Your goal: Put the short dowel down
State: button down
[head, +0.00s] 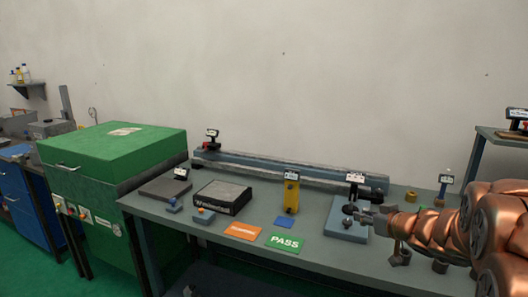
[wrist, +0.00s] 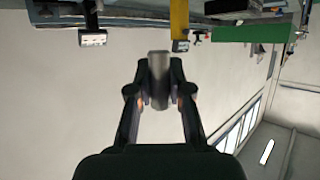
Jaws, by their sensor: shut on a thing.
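The short dowel (wrist: 158,80) is a grey cylinder between the fingers of my gripper (wrist: 158,98) in the wrist view. The fingers are shut on it from both sides. In the head view my gripper (head: 362,212) reaches in from the right at the end of my copper arm. It is over or in front of a blue-grey base (head: 345,233) at the right part of the bench. The dowel is too small to make out for sure in the head view, and I cannot tell its height above the bench.
A yellow post (head: 291,197) and a black box (head: 221,198) stand behind. A long rail (head: 270,168) runs along the back.

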jog(key=a, duration=1)
jog(key=w+f+m+h, duration=0.1)
jog(key=f, duration=0.3)
jog(key=w+f+m+h, duration=0.1)
jog(key=f+h, duration=0.1)
jog(key=f, duration=0.3)
jog(key=w+f+m+t+h, duration=0.1)
jog(key=f+m, duration=0.1)
jog(key=f, duration=0.2)
jog(key=shift+d+f+h+p, duration=0.15)
jog(key=shift+d+h+p, duration=0.15)
jog(key=shift+d, duration=0.05)
jog(key=shift+a+f, duration=0.1)
jog(key=shift+f, duration=0.25)
dwell(0.6)
